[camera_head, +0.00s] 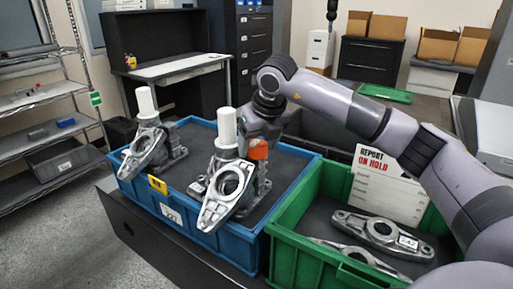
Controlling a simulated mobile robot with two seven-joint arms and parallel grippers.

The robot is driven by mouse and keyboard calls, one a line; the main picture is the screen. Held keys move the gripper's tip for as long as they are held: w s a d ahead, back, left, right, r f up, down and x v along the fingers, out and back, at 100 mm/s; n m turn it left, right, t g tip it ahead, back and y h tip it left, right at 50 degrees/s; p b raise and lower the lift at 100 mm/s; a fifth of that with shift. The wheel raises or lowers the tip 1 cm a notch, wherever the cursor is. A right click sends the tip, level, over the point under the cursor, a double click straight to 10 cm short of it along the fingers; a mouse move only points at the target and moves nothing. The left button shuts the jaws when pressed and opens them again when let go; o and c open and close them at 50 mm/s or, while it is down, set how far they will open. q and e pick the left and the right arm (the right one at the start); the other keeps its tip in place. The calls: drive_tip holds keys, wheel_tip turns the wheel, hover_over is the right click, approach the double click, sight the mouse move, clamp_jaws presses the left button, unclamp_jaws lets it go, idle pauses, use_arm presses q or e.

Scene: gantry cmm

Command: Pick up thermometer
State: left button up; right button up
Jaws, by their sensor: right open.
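My right gripper (260,133) reaches in from the right and points down over the blue bin (172,205), behind the right metal bracket. Its fingers are mostly hidden, but it is open. A small orange thing (258,149) shows right at the gripper's lower end, beside the white cylinder. I cannot tell whether it is the thermometer or whether it touches the fingers. No other thing in view is clearly a thermometer. My left gripper is not in view.
Two metal brackets, left (143,150) and right (228,192), stand in the blue bin with white cylinders (226,128) on top. A green bin (288,232) holds flat metal links (382,231) and an "on hold" sign (388,184). Shelving (40,90) stands left.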

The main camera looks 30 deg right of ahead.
drive_tip(key=c, duration=0.9)
